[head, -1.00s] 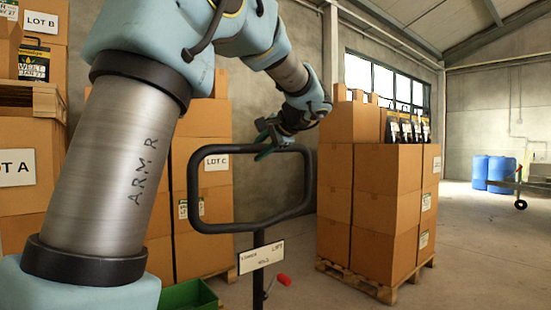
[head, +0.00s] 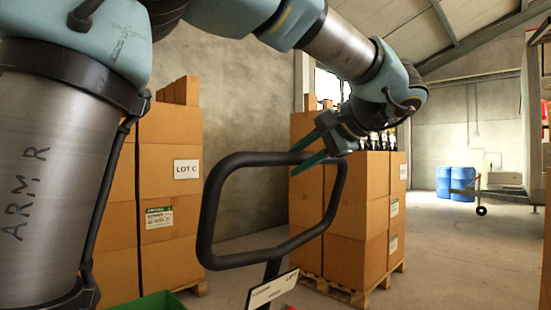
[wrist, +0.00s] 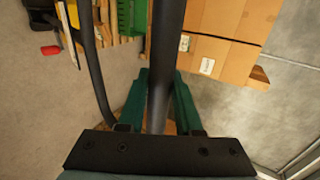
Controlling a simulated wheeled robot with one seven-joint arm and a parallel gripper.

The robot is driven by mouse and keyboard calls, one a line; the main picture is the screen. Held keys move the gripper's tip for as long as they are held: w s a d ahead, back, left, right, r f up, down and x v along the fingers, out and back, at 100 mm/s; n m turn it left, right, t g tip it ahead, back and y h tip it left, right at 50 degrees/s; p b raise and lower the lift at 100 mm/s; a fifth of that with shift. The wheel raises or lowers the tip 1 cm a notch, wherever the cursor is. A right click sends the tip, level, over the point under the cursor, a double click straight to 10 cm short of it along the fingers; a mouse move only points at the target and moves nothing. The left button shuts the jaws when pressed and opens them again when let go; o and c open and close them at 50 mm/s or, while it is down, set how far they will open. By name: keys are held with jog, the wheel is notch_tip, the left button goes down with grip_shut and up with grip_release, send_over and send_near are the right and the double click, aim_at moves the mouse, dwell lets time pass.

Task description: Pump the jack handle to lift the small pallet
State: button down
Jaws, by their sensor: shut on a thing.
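The jack handle is a black rounded loop (head: 208,212) on a short post, with a white label plate (head: 272,291) below it. The loop looks tilted and turned in the head view. My gripper (head: 309,150) is shut on the upper bar of the loop, near its right corner. In the wrist view the dark bar (wrist: 164,60) runs between the two green fingers of my gripper (wrist: 160,95). A red-tipped lever (wrist: 50,50) shows at the upper left there. The jack's lower part is hidden, and I cannot tell which pallet is the small one.
Carton stacks stand behind the handle, one marked LOT C (head: 168,235) at left and one on a wooden pallet (head: 352,296) at right. A green crate (head: 150,302) is at the bottom. Blue barrels (head: 455,182) stand far back. Floor at right is partly clear.

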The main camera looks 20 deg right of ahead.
jog(key=s+d+f, duration=0.4)
jog(key=s, duration=0.5)
jog(key=w+a+r+p, duration=0.2)
jog(key=w+a, duration=0.3)
jog(key=w, duration=0.6)
jog(key=w+a+r+p, duration=0.2)
jog(key=w+a, duration=0.3)
jog(key=w, duration=0.6)
jog(key=w+a+r+p, duration=0.2)
jog(key=w+a+r, duration=0.2)
jog(key=w, duration=0.8)
jog(key=shift+a+r+p, duration=0.15)
jog(key=shift+a+p, duration=0.15)
jog(key=shift+a, duration=0.55)
